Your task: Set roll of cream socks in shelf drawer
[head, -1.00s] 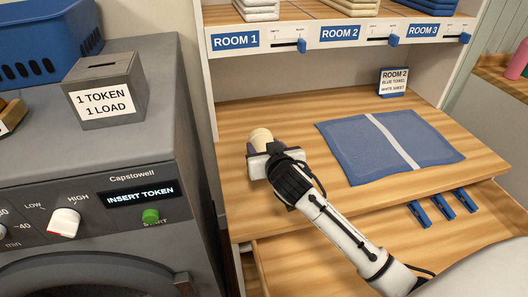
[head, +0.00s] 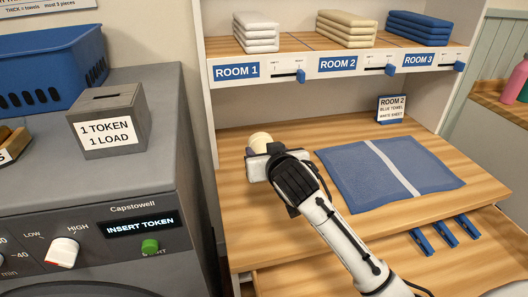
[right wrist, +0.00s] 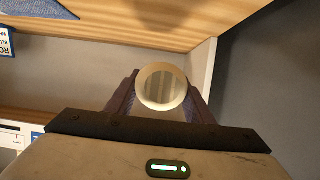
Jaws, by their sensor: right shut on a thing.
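The roll of cream socks (head: 260,140) is in the jaws of my right gripper (head: 262,150), over the left part of the wooden counter in the head view. In the right wrist view the roll (right wrist: 162,87) shows end-on as a round cream ring between the two dark fingers. The gripper hides part of it in the head view. The shelf drawer (head: 318,283) is pulled out below the counter's front edge. Its wooden floor shows partly, and my right arm covers some of it. My left gripper is not in view.
A blue towel with a white stripe (head: 345,180) lies on the counter (head: 240,220), with a ROOM 2 card (head: 391,108) behind. Several blue clips (head: 445,236) are at the drawer. Shelves of folded linen stand above. A grey washer (head: 150,190) with token box (head: 108,118) is left.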

